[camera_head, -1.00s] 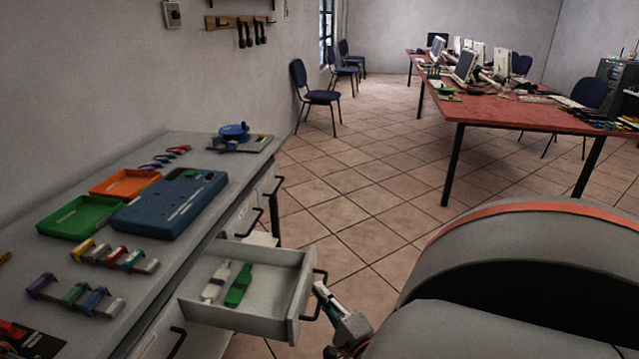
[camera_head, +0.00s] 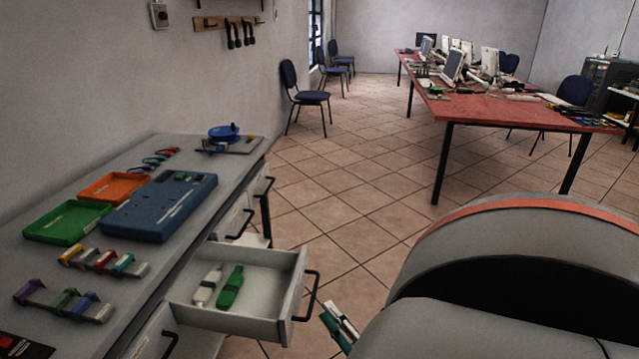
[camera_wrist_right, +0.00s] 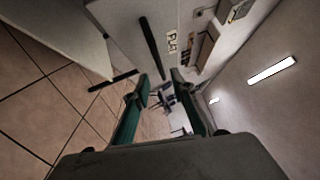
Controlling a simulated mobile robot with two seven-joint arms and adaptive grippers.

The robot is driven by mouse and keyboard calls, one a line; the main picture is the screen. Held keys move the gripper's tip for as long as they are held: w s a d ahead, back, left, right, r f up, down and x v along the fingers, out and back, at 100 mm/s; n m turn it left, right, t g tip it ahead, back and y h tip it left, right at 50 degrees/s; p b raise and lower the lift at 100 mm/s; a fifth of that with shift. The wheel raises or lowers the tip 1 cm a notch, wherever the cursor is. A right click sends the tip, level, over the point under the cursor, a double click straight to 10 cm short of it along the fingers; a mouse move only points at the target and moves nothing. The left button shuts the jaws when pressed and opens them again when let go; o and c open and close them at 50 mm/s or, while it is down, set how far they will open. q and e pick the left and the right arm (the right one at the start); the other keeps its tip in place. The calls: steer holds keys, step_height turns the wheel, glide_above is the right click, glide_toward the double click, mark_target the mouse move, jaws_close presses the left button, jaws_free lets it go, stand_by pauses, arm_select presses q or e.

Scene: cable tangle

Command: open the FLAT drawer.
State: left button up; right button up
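A grey drawer (camera_head: 290,306) stands pulled out from the workbench in the head view, with a black bar handle (camera_head: 312,296) on its front. A white tool (camera_head: 207,286) and a green tool (camera_head: 231,288) lie in it. My right gripper (camera_head: 340,325) is just right of and below that handle, apart from it and partly hidden by my own body. In the right wrist view, its two fingers (camera_wrist_right: 160,84) are apart with nothing between them. A black handle (camera_wrist_right: 152,47) and a small label (camera_wrist_right: 172,42), seemingly beginning "FLA", show ahead. My left gripper is out of view.
The workbench (camera_head: 120,265) carries a green tray (camera_head: 66,223), an orange tray (camera_head: 115,186), a blue case (camera_head: 160,206) and several coloured parts. More drawers with black handles line its front. Tiled floor (camera_head: 350,220) is clear beyond; a red table (camera_head: 480,107) stands farther back.

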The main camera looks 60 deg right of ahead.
steer(key=shift+v, duration=2)
